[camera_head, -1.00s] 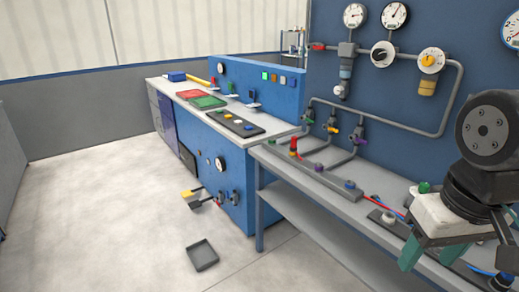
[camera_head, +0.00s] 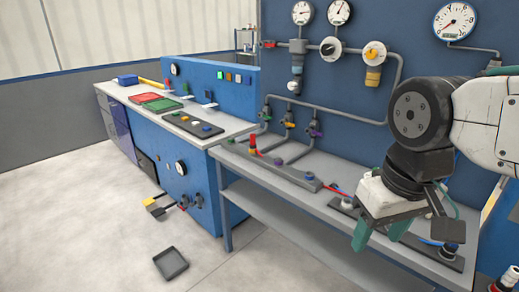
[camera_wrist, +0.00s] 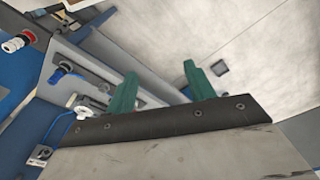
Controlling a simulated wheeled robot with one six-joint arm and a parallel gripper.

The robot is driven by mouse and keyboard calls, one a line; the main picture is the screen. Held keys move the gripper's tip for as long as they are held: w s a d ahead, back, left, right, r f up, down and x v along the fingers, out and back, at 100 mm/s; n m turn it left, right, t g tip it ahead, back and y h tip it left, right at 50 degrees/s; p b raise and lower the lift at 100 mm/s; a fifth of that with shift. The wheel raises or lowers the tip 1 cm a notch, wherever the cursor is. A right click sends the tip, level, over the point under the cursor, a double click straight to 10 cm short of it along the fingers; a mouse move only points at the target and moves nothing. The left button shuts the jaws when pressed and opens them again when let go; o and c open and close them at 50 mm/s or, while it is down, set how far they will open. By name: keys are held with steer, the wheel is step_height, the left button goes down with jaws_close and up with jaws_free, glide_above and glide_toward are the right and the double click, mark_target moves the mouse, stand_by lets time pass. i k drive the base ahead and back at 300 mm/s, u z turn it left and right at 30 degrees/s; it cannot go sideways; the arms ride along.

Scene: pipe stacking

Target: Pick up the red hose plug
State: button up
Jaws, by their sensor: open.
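A red upright piece (camera_head: 253,144) stands at the left end of a grey strip on the bench. A red hose (camera_head: 335,188) runs from that strip's right end toward the parts under my gripper. Which red part is the plug I cannot tell for sure. My gripper (camera_head: 380,238), with two green fingers, is open and empty, pointing down over the bench's front edge, right of the red upright piece. In the wrist view its fingers (camera_wrist: 160,72) are apart with nothing between them. A red, white and black fitting (camera_wrist: 20,40) shows at the wrist view's upper left.
The grey bench (camera_head: 262,195) has a lower shelf. A blue panel with gauges and pipes (camera_head: 345,118) stands behind it. A blue plug (camera_wrist: 62,73) with a hose is near my fingers. A dark tray (camera_head: 171,263) lies on the open floor.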

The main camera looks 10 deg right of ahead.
mark_target(252, 144)
steer(key=u, duration=0.55)
steer(key=i, duration=0.6)
steer(key=u, duration=0.65)
steer(key=i, duration=1.25)
steer(key=z, duration=1.2)
steer(key=i, duration=0.4)
steer(key=z, duration=0.4)
